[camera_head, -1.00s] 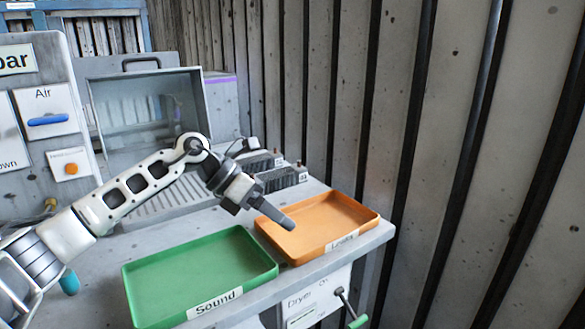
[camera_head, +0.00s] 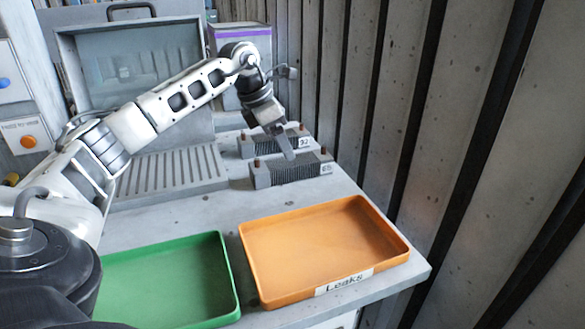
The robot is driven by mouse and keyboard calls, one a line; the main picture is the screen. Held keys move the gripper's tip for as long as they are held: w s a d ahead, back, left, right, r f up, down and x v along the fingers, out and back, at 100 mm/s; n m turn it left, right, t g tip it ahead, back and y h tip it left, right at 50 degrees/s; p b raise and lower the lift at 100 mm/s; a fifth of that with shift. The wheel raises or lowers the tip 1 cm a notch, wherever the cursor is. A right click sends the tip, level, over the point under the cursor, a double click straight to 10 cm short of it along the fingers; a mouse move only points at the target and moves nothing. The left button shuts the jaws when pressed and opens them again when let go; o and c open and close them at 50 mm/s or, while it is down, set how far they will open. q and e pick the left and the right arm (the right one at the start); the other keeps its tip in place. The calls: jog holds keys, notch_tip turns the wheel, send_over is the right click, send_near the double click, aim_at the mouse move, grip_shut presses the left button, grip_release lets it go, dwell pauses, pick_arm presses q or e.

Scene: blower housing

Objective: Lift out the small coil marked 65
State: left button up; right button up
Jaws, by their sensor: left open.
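Two small dark finned coils with copper-coloured ends lie on the bench at the back right. The nearer coil (camera_head: 300,170) has a white tag that seems to read 65, though it is small. The farther coil (camera_head: 250,147) has another tag, perhaps 32, and is partly hidden by my gripper. My left gripper (camera_head: 287,152) points down at the coils, its fingertips at the back edge of the nearer one. It is open; I cannot tell whether it touches a coil. My right gripper is not in view.
An orange tray (camera_head: 246,246) labelled Leaks stands at the front right, empty. An empty green tray (camera_head: 226,262) is to its left. A clear-fronted box (camera_head: 130,60) and a slotted rack (camera_head: 165,172) stand behind. A corrugated wall (camera_head: 470,120) rises at the right.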

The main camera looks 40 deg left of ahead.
aim_at(292, 162)
pick_arm(q)
jog(key=x, duration=0.6)
jog(key=shift+w+d+f+p, duration=0.1)
jog(key=shift+w+f+p, duration=0.1)
jog(key=shift+f+p, duration=0.15)
jog(key=shift+w+f, duration=0.1)
jog(key=shift+f, duration=0.15)
jog(key=shift+c, duration=0.9)
jog(key=shift+r, duration=0.1)
jog(key=c, duration=1.2)
